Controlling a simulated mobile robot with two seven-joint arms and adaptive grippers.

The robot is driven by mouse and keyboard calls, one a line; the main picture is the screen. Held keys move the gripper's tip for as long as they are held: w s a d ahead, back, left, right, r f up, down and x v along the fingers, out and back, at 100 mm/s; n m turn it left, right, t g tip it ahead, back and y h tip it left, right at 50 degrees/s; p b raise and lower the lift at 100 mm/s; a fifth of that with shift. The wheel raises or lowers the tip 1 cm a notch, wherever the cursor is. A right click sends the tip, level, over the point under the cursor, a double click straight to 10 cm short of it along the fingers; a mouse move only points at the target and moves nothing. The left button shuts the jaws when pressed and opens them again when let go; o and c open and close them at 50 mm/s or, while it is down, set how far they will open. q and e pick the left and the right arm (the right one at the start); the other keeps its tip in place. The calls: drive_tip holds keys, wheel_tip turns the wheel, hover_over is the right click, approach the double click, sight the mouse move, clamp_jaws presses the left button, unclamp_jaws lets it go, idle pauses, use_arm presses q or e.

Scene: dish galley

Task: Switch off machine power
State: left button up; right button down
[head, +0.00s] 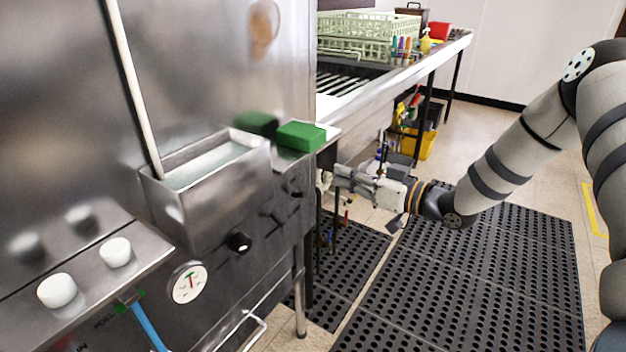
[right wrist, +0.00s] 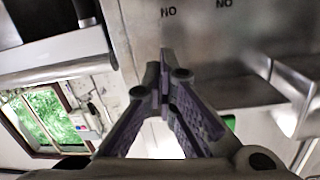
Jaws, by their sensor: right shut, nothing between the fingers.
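The steel dish machine (head: 220,90) fills the left of the head view. I cannot tell which control is the power switch. My right gripper (head: 326,180) is at the machine's far right corner, below a green block, its tips partly hard to make out. In the right wrist view my right gripper (right wrist: 163,85) has its fingertips together and empty, before a steel panel (right wrist: 200,50) with upside-down "ON" markings. My left gripper is out of view.
The green block (head: 301,136) lies on the machine's ledge. A steel counter (head: 360,92) behind holds a pale green rack (head: 345,45) and bottles. A yellow bucket (head: 420,145) stands beneath. Black perforated mats (head: 480,270) cover the open floor at right.

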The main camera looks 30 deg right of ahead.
drive_tip(key=b, duration=0.3)
hover_over(298, 195)
drive_tip(key=d, duration=0.3)
drive_tip(key=shift+a+f, duration=0.2)
drive_tip(key=shift+f, duration=0.55)
drive_tip(key=shift+s+f, duration=0.7)
drive_tip(key=shift+f, duration=0.35)
drive_tip(key=shift+s+f, duration=0.25)
drive_tip(key=shift+f, duration=0.15)
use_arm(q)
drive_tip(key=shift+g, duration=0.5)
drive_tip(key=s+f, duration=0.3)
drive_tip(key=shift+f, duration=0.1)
